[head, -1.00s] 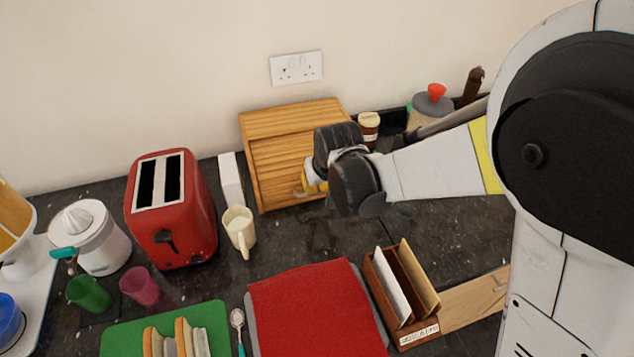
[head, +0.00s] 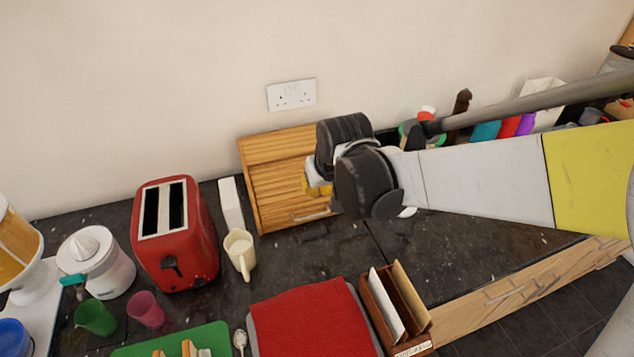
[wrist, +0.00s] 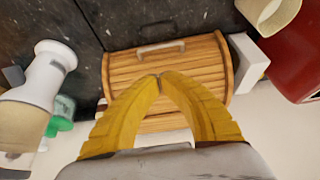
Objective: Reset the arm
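My gripper (wrist: 160,78) shows in the wrist view as two yellow fingers whose tips meet, with nothing visible between them. Behind the tips is the wooden bread bin (wrist: 195,62) with its slatted front closed and a pale handle (wrist: 161,47). In the head view my gripper (head: 312,186) is in front of the bread bin (head: 272,180), and its fingertips are mostly hidden by my dark wrist joint. The arm reaches in from the right, above the counter. I cannot tell whether the fingers touch the bin.
A red toaster (head: 175,240), a cream mug (head: 240,252) and a white block (head: 230,205) stand left of the bin. A letter rack (head: 395,310) and red cloth (head: 315,325) lie in front. Jars and bottles line the back right. Counter (head: 440,255) below my forearm is clear.

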